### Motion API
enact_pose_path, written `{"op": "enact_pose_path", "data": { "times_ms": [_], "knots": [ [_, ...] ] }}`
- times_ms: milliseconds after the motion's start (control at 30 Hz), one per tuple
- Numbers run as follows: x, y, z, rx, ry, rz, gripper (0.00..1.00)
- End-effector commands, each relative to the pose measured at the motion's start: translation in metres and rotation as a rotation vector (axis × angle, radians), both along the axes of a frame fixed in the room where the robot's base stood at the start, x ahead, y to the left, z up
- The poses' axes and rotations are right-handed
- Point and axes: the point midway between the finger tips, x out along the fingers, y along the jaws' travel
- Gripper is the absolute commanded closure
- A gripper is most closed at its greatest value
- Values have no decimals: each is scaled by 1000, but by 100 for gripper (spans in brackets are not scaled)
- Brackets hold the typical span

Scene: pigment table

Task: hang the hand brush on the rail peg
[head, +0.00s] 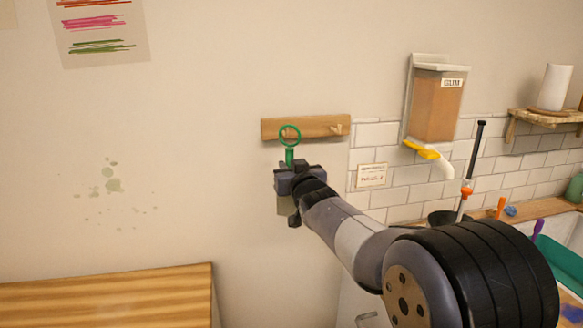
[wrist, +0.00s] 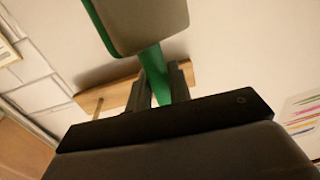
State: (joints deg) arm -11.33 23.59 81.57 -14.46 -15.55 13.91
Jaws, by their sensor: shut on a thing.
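The hand brush is green, with a ring (head: 290,134) at the top of its handle. My gripper (head: 290,168) is shut on the handle, with the ring pointing up. In the head view the ring overlaps the left half of the wooden rail (head: 318,126), left of the rail peg (head: 337,129); the peg is outside the ring. The gap between ring and rail cannot be told. In the wrist view the green handle (wrist: 156,70) passes between my fingers (wrist: 163,88), and the grey-brown brush head (wrist: 140,22) hides part of the scene. The peg (wrist: 100,107) shows at the left.
A dispenser (head: 436,105) with a yellow lever hangs right of the rail, above white tiles. A shelf with a paper roll (head: 555,87) is far right. A wooden tabletop (head: 110,296) is lower left.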

Motion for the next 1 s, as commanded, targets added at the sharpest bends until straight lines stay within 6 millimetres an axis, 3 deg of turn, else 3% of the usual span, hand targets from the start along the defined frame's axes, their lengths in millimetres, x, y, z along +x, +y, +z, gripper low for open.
{"op": "enact_pose_path", "data": {
  "times_ms": [1000],
  "knots": [
    [60,12,-6,1,-1,0,100]
  ]
}}
